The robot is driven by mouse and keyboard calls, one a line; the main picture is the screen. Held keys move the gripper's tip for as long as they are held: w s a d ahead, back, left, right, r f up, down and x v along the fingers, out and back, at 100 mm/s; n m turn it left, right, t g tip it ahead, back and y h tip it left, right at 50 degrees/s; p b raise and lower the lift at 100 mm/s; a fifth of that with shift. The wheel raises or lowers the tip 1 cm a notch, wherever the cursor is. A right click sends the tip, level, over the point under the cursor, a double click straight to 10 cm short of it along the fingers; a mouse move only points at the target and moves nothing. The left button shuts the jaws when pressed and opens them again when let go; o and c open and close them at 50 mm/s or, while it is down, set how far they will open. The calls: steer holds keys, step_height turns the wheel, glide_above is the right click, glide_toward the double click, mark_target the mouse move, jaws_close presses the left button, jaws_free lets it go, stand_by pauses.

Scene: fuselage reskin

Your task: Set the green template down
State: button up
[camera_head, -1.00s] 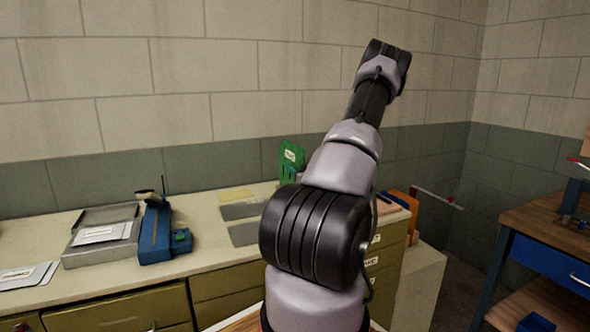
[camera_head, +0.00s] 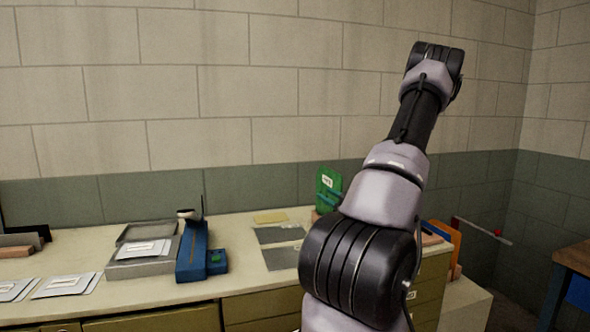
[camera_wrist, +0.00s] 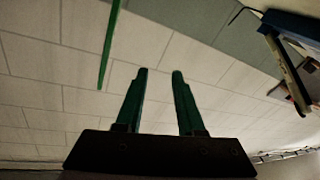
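A green template (camera_head: 328,187) with a white label stands upright at the back of the counter, just left of my arm in the head view. Its lower part is partly hidden. In the wrist view, the two fingers of my gripper (camera_wrist: 160,72) are apart with nothing visible between them. A thin green strip (camera_wrist: 109,45) shows beyond and left of the fingers, apart from them. I cannot tell whether it is the template seen edge-on. My gripper is not visible in the head view.
Two grey sheets (camera_head: 280,235) and a yellow pad (camera_head: 270,217) lie on the counter. A blue device (camera_head: 193,250), a grey tray (camera_head: 140,268) and labelled papers (camera_head: 65,284) are to the left. An orange item (camera_head: 446,243) stands right of my arm. A wooden bench (camera_head: 573,256) is at far right.

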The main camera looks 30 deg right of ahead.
steer(key=w+a+r+n+g+y, duration=0.1)
steer(key=a+r+n+y, duration=0.25)
steer(key=a+n, duration=0.35)
steer(key=w+a+r+n+g+y, duration=0.1)
steer(key=a+r+n+g+y, duration=0.15)
steer(key=a+n+y, duration=0.3)
steer(key=s+a+r+n+g+y, duration=0.15)
steer(key=s+a+n+g, duration=0.3)
steer(key=a+n, duration=0.6)
steer(key=s+a+r+n+g, duration=0.4)
steer(key=a+n, duration=0.4)
steer(key=n, duration=0.5)
steer(key=s+r+n+h, duration=0.4)
steer(key=s+r+n, duration=0.1)
steer(key=n, duration=0.9)
steer(key=s+r+n+h, duration=0.4)
steer(key=s+n, duration=0.3)
steer(key=n, duration=0.7)
steer(key=shift+r+t, duration=0.3)
steer(key=shift+r, duration=0.05)
steer(key=shift+h, duration=0.25)
